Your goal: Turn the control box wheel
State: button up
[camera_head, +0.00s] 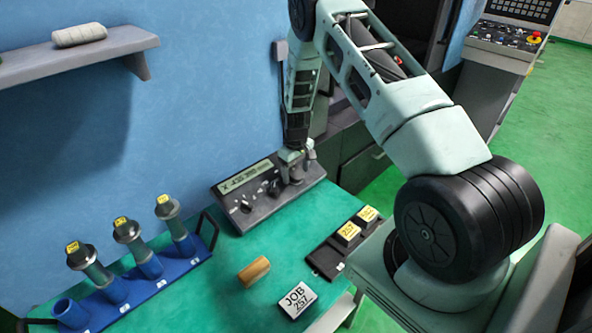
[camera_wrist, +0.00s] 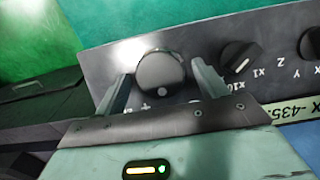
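The control box (camera_head: 266,192) is a dark grey console with a lit display, lying on the green table. Its wheel (camera_wrist: 161,72) is a round dark knob with a small pale dot near its lower rim. In the wrist view my gripper (camera_wrist: 160,84) has one finger on each side of the wheel, with gaps visible between the fingers and the rim. The gripper is open. In the head view my gripper (camera_head: 296,160) is over the right part of the box and hides most of the wheel.
Smaller selector knobs (camera_wrist: 240,58) are beside the wheel. A blue rack (camera_head: 150,286) with several electrode holders stands at the left. A wall shelf (camera_head: 75,62) is upper left.

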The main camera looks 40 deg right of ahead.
jog(key=c, duration=0.9)
jog(key=shift+m+b, duration=0.3)
jog(key=shift+b, duration=0.05)
